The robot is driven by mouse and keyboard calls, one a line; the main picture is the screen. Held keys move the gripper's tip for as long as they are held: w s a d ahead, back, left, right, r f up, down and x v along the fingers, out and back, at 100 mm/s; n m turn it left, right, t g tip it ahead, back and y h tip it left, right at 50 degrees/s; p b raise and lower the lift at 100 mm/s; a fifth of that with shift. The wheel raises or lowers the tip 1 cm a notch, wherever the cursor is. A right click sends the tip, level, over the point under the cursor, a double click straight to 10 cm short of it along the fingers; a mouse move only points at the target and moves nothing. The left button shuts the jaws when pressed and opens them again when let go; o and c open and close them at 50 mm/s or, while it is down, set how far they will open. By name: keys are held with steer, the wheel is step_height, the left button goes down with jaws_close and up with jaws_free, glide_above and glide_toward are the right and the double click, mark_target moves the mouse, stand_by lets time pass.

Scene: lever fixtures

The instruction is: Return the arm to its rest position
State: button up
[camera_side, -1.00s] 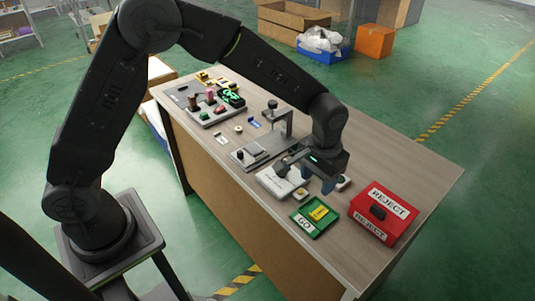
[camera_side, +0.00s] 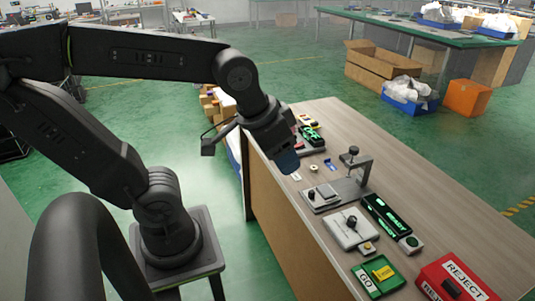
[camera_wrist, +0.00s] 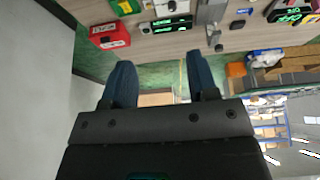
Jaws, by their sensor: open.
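The gripper touches none of the fixtures. In the side view it partly hides the items at the far end of the bench.
The bench (camera_side: 425,225) carries a lever fixture (camera_side: 350,185), a grey block with a black knob (camera_side: 350,228), a lit green display unit (camera_side: 388,215), a green GO tray (camera_side: 378,279) and a red REJECT box (camera_side: 455,280). Open floor lies left of the bench.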

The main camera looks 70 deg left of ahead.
steer(key=shift+s+a+f+t, duration=0.1)
steer(key=shift+s+a+t, duration=0.1)
steer(key=shift+s, duration=0.4)
steer(key=shift+s+a+f+t, duration=0.1)
steer(key=shift+s+a, duration=0.05)
steer(key=shift+s, duration=0.4)
